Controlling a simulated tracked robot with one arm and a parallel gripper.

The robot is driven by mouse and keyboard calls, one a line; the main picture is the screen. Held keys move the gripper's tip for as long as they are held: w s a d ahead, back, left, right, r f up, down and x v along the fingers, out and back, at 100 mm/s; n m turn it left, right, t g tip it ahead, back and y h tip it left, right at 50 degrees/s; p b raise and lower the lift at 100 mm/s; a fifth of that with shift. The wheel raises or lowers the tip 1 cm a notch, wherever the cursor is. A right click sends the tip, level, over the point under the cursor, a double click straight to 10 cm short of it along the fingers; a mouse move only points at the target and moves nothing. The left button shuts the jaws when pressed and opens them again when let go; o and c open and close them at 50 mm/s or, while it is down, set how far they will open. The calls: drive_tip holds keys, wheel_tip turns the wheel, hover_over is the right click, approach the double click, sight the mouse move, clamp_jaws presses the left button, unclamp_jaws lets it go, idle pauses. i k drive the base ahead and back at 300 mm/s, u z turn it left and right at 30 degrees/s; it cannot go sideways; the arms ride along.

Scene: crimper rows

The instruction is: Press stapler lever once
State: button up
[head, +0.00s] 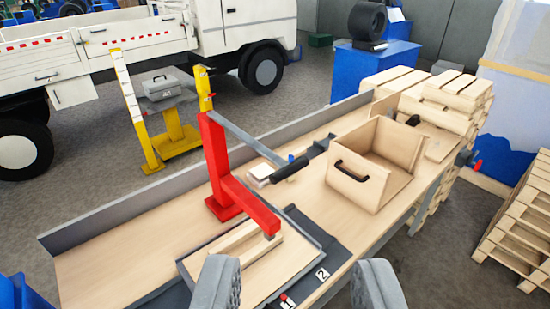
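The red stapler (232,193) stands upright on the wooden workbench, left of the picture's middle. Its grey lever (245,140) runs from the red post's top down to the right and appears to end in a black handle (290,168). The lower red arm reaches forward over a wooden tray (250,262). My gripper (296,272) is open and empty at the bottom edge, its two grey fingers wide apart. It is nearer to the camera than the stapler and apart from the lever. The left finger overlaps part of the tray in the picture.
A wooden box (370,160) with a black handle sits on the bench to the right. A grey rail (140,205) lines the bench's far side. Pallets (520,215) stand at right; a truck is behind.

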sight(287, 170)
drive_tip(key=k, duration=0.65)
drive_tip(key=z, duration=0.4)
drive_tip(key=i, duration=1.25)
drive_tip(key=z, duration=0.45)
